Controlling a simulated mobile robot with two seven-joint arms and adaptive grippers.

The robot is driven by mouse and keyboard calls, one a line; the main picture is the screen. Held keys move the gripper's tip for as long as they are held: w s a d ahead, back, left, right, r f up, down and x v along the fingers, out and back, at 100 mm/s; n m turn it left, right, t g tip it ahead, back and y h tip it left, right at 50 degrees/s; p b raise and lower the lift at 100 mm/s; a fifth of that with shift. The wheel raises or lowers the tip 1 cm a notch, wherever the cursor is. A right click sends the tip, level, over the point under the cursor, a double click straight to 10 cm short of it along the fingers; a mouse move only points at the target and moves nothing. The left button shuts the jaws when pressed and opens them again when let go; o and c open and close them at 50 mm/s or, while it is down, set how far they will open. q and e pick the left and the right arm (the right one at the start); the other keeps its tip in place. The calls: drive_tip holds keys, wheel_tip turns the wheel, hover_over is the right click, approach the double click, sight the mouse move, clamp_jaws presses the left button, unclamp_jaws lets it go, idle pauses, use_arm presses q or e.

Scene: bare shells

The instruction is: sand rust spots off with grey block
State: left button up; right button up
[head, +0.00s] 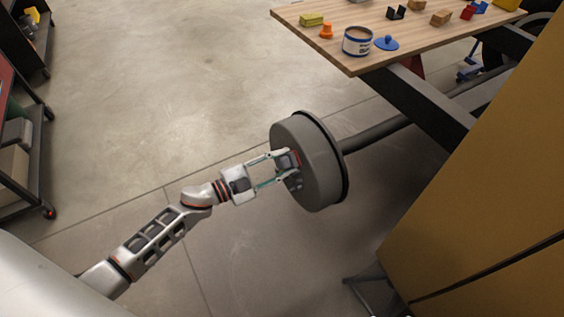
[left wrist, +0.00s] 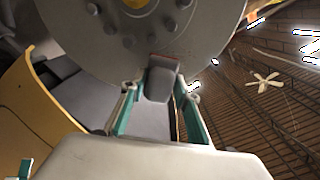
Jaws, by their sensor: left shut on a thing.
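A large grey drum (head: 318,175) sits on the end of a dark axle. In the left wrist view the bolted grey face of the drum (left wrist: 185,45) fills the top. My left gripper (head: 287,163) is at the drum's face, its fingers shut on a small grey block (left wrist: 160,82) with a reddish-brown edge. The block is at the face; I cannot tell whether it touches. Much of the face is turned away in the head view, and I cannot make out rust spots. My right gripper is not in view.
A wooden table (head: 350,62) at the top holds an open tin (head: 357,41), a blue lid (head: 386,43), an orange piece (head: 326,31) and small blocks. A tan panel (head: 490,170) stands at right. A dark shelf cart (head: 22,130) is at left. Floor left of the drum is clear.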

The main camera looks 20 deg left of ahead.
sight(287, 138)
use_arm(q)
drive_tip(key=shift+x, duration=0.9)
drive_tip(key=shift+a, duration=0.1)
drive_tip(key=shift+w+a+b, duration=0.2)
drive_tip(key=shift+w+a, duration=0.45)
drive_tip(key=shift+a, duration=0.25)
drive_tip(key=shift+w+a+b, duration=0.15)
drive_tip(key=shift+w+a, duration=0.5)
drive_tip(key=shift+a, duration=0.2)
drive_tip(key=shift+w+a+f, duration=0.1)
drive_tip(key=shift+w+a, duration=0.75)
drive_tip(key=shift+a, duration=0.15)
drive_tip(key=shift+w+a, duration=0.15)
drive_tip(key=shift+w, duration=0.05)
drive_tip(key=shift+s, duration=0.1)
